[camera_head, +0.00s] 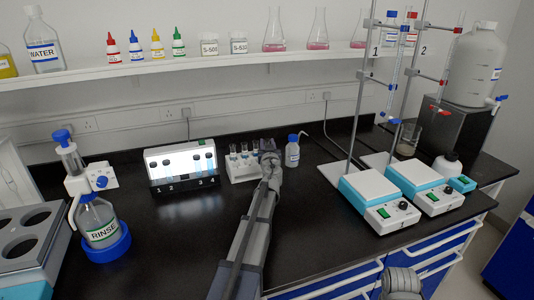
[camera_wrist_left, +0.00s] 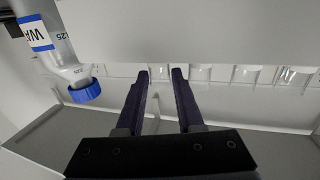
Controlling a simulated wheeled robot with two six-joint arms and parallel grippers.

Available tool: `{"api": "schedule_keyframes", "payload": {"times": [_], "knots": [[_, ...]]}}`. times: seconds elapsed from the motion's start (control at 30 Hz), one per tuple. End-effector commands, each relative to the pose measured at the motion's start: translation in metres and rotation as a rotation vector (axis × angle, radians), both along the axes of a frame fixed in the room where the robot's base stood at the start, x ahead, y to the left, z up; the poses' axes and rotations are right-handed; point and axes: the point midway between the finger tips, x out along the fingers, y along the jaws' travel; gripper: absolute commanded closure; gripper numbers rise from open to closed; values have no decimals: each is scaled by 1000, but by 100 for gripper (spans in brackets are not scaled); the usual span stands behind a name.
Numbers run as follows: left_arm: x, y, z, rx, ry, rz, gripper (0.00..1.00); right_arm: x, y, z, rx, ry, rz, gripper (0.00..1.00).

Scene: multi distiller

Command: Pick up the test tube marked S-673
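A white rack (camera_head: 240,171) with several small tubes (camera_head: 233,152) stands on the black bench in the middle of the head view. No tube marking is readable, so I cannot tell which one is S-673. My left gripper (camera_head: 268,148) is at the rack's right end and hides part of it. In the left wrist view its two fingers (camera_wrist_left: 159,74) are apart, with no tube clearly seen between them. A row of clear tube ends (camera_wrist_left: 245,74) shows along the edge of a white surface (camera_wrist_left: 200,30) just beyond the fingertips.
A small blue-capped bottle (camera_head: 292,152) stands close right of the left gripper; a blue-capped bottle (camera_wrist_left: 84,88) also shows in the wrist view. A lit tube stand (camera_head: 182,165) is left of the rack. Hotplates (camera_head: 380,200) stand right. The front bench is largely clear.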

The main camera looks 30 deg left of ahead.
Motion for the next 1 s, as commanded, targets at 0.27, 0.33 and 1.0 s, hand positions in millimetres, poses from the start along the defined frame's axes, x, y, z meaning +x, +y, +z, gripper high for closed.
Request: {"api": "schedule_keyframes", "payload": {"times": [0.27,0.33,1.0], "knots": [[0,0,0,0,0,0,96,0,0,0,0,0,0,100],[0,0,0,0,0,0,100,0,0,0,0,0,0,100],[0,0,12,0,0,0,100,0,0,12,0,0,0,100]]}}
